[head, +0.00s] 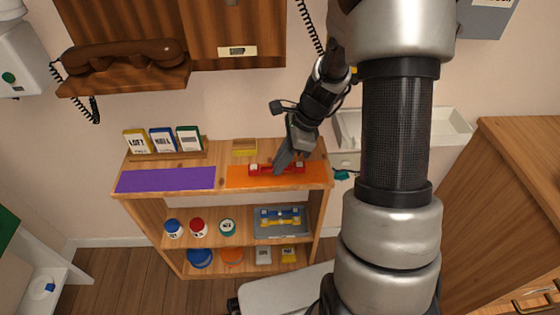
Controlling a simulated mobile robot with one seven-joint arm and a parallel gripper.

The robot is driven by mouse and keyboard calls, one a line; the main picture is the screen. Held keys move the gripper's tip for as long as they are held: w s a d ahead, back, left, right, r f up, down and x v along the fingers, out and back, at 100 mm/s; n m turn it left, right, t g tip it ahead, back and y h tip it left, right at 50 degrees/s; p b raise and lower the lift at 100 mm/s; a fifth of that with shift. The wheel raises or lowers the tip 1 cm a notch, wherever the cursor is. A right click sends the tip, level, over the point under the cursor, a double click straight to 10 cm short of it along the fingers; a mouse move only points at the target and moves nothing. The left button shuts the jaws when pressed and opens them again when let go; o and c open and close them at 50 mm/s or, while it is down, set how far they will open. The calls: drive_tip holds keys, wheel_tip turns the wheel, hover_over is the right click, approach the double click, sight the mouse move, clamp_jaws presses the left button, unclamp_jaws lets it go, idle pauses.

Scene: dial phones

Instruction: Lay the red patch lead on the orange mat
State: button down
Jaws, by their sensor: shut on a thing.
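The red patch lead (264,168) is at the orange mat (240,180), on the right part of the shelf unit's top. My gripper (281,168) is shut on the red lead, its fingers pointing down at the lead's middle. The lead lies roughly along the mat's length, over its rear half. I cannot tell from this view whether it rests fully on the mat or is just above it. Part of the lead is hidden by the fingers.
A purple mat (166,180) lies left on the same top. Three labelled boxes (163,140) stand behind it, and a yellow block (245,147) sits behind the orange mat. Lower shelves hold jars and a grey tray (262,232). A brown handset (125,54) hangs on the wall.

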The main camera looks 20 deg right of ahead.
drive_tip(key=shift+f+b, duration=0.45)
drive_tip(key=shift+f, duration=0.3)
drive_tip(key=c, duration=1.7)
unclamp_jaws()
drive_tip(key=p+v, duration=0.4)
drive_tip(key=v, duration=0.8)
